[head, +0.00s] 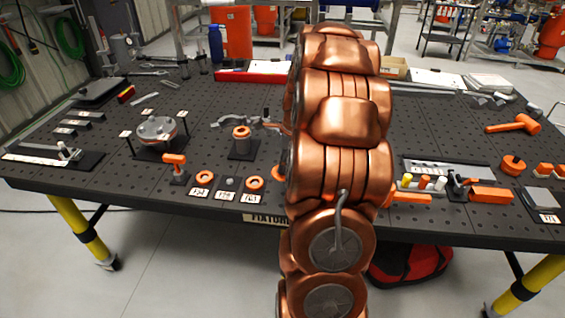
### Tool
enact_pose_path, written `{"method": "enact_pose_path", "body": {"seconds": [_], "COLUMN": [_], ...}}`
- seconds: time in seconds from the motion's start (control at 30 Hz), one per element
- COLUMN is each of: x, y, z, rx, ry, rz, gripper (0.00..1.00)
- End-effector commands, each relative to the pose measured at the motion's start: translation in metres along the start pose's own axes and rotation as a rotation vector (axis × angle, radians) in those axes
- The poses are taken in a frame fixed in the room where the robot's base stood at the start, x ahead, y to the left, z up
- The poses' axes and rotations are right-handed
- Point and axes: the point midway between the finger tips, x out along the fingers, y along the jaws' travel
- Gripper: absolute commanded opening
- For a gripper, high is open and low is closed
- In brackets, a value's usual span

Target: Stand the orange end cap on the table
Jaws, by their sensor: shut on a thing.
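I cannot tell which orange piece is the end cap. An orange round piece with a knob (512,165) stands at the right. The dark perforated table (100,170) carries all of these.
A round metal flange (157,129) stands on the left. An orange mallet (514,124) lies at the back right. A red bag (410,263) lies under the table. Bare tabletop shows at front left.

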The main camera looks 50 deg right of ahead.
Motion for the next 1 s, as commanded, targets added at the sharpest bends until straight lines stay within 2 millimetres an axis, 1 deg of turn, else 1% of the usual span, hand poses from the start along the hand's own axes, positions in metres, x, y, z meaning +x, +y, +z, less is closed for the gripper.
{"method": "enact_pose_path", "body": {"seconds": [0.27, 0.53, 0.73, 1.0], "x": [0.015, 0.037, 0.034, 0.039], "y": [0.0, 0.002, 0.001, 0.0], "z": [-0.002, -0.006, -0.006, -0.007], "rx": [-0.004, -0.004, -0.005, -0.004], "ry": [0.001, 0.001, 0.001, 0.001], "rz": [0.001, 0.007, 0.004, 0.003], "gripper": [0.0, 0.0, 0.0, 0.0]}}
